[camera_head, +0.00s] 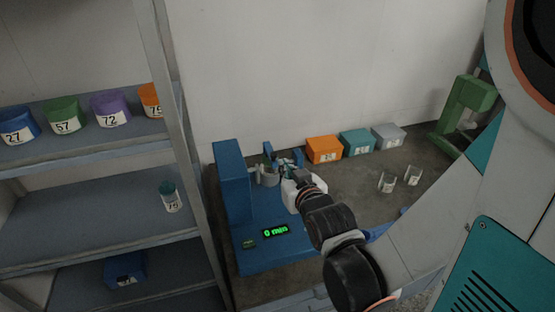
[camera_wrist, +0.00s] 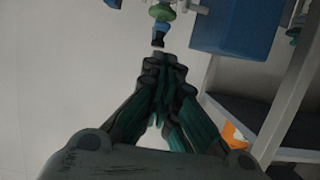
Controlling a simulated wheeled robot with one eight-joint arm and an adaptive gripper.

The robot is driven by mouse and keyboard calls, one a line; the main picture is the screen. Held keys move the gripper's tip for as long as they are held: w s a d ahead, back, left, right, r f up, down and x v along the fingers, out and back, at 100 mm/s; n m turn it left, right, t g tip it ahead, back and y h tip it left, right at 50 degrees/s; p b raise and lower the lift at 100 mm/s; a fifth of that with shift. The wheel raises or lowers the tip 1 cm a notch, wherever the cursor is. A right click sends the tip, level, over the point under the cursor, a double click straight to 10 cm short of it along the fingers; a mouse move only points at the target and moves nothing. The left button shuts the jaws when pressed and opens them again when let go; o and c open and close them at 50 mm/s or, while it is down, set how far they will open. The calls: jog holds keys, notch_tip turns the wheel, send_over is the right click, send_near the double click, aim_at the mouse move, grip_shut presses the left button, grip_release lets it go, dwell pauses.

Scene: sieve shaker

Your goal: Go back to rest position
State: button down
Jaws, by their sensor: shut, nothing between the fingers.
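My gripper (camera_wrist: 160,75) is shut and empty, its dark fingers together in the middle of the wrist view. In the head view my gripper (camera_head: 283,172) is small and partly hidden by my own arm; it is over the blue sieve shaker (camera_head: 233,190). The shaker stands on the bench, and its display (camera_head: 275,231) reads 0 min in green. A grey metal part (camera_head: 268,178) sits in the shaker beside my gripper. In the wrist view a blue and black knob with a green ring (camera_wrist: 160,27) is just beyond my fingertips; I cannot tell whether they touch.
A shelf rack (camera_head: 175,130) stands on the left with labelled containers, including a teal-lidded jar (camera_head: 171,197). Orange (camera_head: 323,149), teal (camera_head: 356,142) and grey (camera_head: 388,136) boxes line the wall. Two clear beakers (camera_head: 387,182) and a green device (camera_head: 466,108) stand at the right. The bench between is clear.

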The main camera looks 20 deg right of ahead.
dwell(0.3)
jog(key=s+r+g, duration=0.2)
jog(key=s+g, duration=0.1)
jog(key=s, duration=0.5)
jog(key=s+r+g, duration=0.2)
jog(key=s+g, duration=0.2)
jog(key=s, duration=0.4)
jog(key=shift+d+r+g, duration=0.3)
dwell(1.4)
